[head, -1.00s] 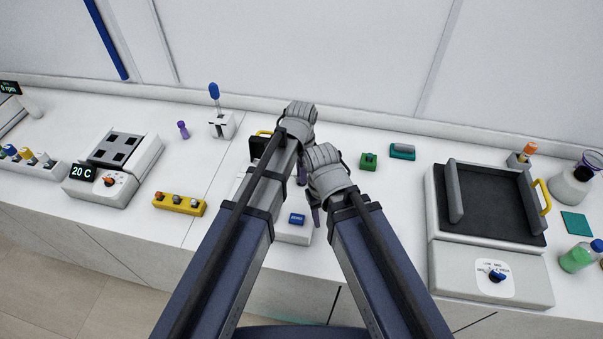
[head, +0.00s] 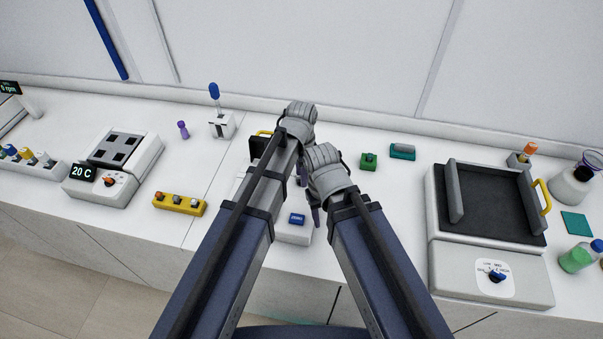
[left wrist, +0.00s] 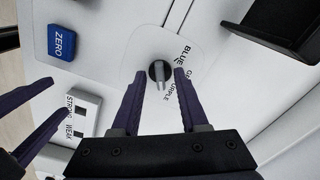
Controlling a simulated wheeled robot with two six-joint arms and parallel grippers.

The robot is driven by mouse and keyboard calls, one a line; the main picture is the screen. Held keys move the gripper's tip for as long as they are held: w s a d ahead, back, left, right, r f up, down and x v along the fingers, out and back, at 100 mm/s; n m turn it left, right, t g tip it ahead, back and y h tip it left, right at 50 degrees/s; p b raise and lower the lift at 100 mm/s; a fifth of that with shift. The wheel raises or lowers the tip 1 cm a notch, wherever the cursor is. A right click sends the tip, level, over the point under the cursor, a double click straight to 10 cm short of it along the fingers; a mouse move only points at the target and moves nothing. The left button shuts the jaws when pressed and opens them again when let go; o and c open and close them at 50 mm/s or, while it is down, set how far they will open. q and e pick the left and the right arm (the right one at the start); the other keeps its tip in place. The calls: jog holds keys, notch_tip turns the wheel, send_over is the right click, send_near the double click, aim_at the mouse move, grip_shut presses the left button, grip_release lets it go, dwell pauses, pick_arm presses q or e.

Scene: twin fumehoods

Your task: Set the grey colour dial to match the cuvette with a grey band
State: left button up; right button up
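The grey colour dial (left wrist: 160,72) shows in the left wrist view on a white panel. Printed words beside it include BLUE and PURPLE; a finger partly covers the lettering. My left gripper (left wrist: 159,76) is open, with one dark finger on each side of the dial and a gap visible on both sides. In the head view the left gripper's fingers (head: 302,179) are mostly hidden behind my arms. My right gripper (left wrist: 54,97) shows its fingers apart and empty at the left of the wrist view. I cannot make out a grey-banded cuvette.
A blue ZERO button (left wrist: 61,42) and a STRONG/WEAK switch (left wrist: 83,114) share the panel. A black part (left wrist: 275,25) stands at upper right. A small purple vial (head: 183,129), a green block (head: 368,162) and a shaker (head: 490,265) stand on the bench.

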pick_arm(q)
notch_tip(320, 180, up, 8)
jog(key=p, duration=0.8)
jog(key=shift+f, duration=0.1)
dwell(0.5)
